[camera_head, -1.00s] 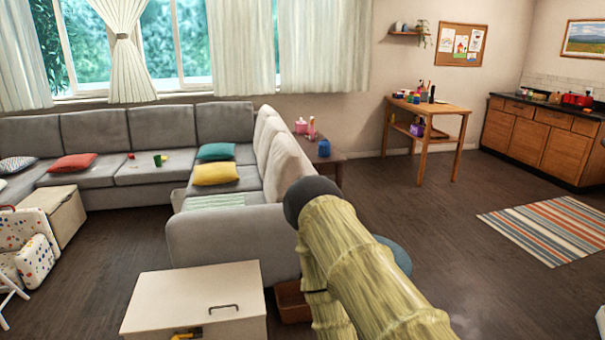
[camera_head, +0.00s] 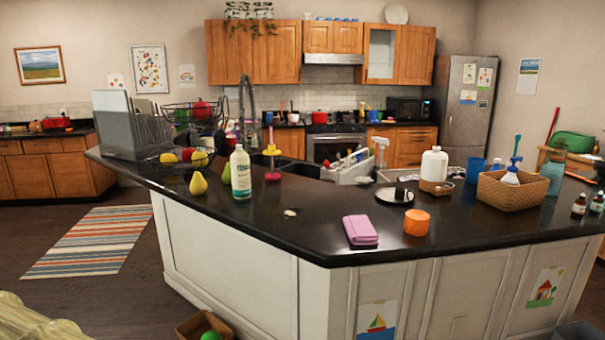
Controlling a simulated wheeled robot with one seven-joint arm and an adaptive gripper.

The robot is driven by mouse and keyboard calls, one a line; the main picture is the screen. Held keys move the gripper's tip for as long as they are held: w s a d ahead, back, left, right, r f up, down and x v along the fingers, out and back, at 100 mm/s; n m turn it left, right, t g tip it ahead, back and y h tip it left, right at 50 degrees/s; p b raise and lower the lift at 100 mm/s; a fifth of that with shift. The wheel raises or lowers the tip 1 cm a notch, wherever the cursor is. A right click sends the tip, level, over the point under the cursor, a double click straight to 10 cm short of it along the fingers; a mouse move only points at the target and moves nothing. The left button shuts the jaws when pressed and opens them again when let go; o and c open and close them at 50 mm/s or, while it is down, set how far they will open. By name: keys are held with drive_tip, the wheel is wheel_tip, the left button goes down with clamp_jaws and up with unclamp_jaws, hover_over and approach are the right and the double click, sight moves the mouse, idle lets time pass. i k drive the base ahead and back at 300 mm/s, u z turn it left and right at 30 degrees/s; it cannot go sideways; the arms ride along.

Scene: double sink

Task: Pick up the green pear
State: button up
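Two pears stand on the dark counter (camera_head: 260,222), left of its middle. The yellow-green one (camera_head: 198,184) is nearer the front edge and in full view. The greener one (camera_head: 226,175) is just behind and to the right, partly hidden by a white bottle with a green label (camera_head: 241,174).
A dish rack (camera_head: 135,135) and fruit stand left on the counter. A pink cloth (camera_head: 360,230), orange cup (camera_head: 416,222) and basket (camera_head: 512,190) are further right. A brown box (camera_head: 190,328) lies on the floor.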

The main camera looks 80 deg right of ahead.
sight(226, 176)
drive_tip(key=z, duration=1.7)
